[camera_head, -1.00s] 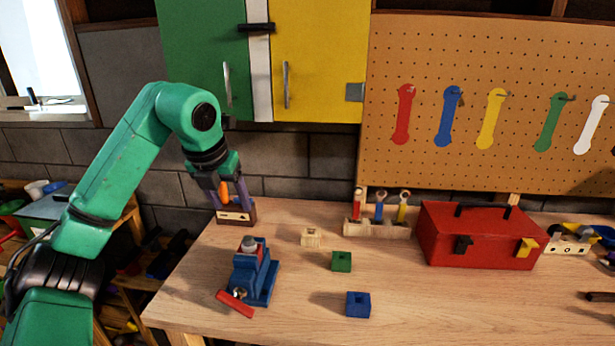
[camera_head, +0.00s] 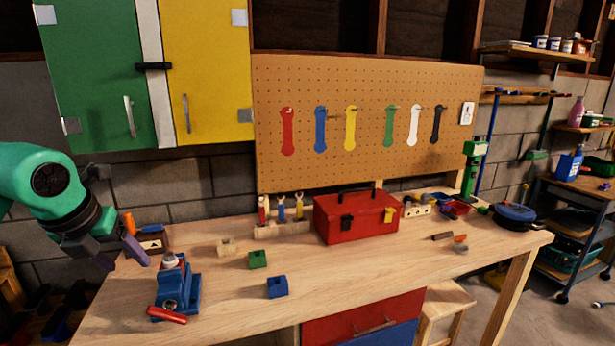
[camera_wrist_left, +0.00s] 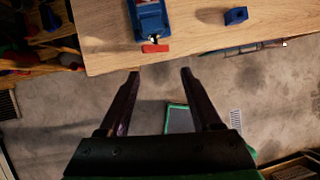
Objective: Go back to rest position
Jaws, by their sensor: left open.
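My left gripper (camera_head: 122,257) is at the left of the head view, by the left end of the workbench (camera_head: 400,262). Its two dark purple fingers are apart. In the left wrist view, the gripper (camera_wrist_left: 160,74) is open with nothing between the fingers, and beyond it show the floor and the bench edge. A wooden block holder (camera_head: 152,240) stands on the bench just behind the gripper. An orange-handled tool (camera_head: 129,223) shows beside the holder, partly hidden by my fingers, so I cannot tell how it rests. My right gripper is in neither view.
A blue vise (camera_head: 176,285) with a red handle stands at the bench's front left. Small blocks, green (camera_head: 258,259), blue (camera_head: 277,287) and wooden (camera_head: 226,246), lie nearby. A red toolbox (camera_head: 357,216) stands behind.

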